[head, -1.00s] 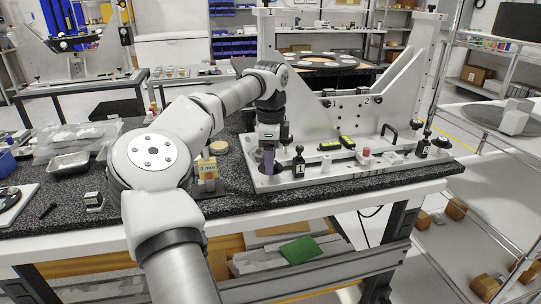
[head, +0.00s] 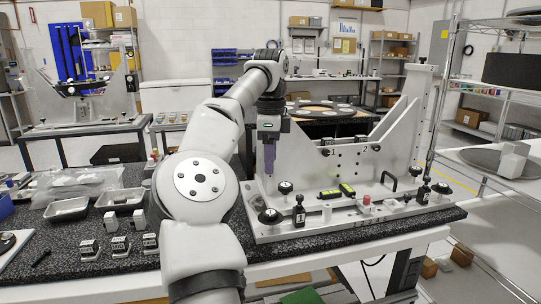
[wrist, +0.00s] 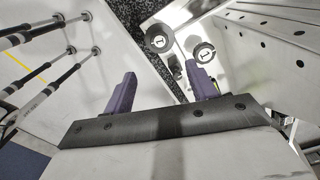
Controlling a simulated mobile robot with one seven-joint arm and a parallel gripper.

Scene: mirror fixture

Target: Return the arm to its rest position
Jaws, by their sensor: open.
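My gripper (head: 269,172) hangs from my bent arm above the left end of the metal fixture (head: 350,222), its fingers pointing down. In the wrist view its two purple fingers (wrist: 162,92) stand apart with nothing between them. In the head view the fingertips are clear of the fixture's base plate. My arm's white joints fill the middle left of the head view and hide part of the table behind them.
Black knobs (head: 270,216) and a black clamp post (head: 299,210) stand on the base plate near my gripper. Small blocks (head: 120,245) and metal trays (head: 120,198) lie on the dark tabletop (head: 60,270) to the left. A wire shelf (head: 500,120) stands at right.

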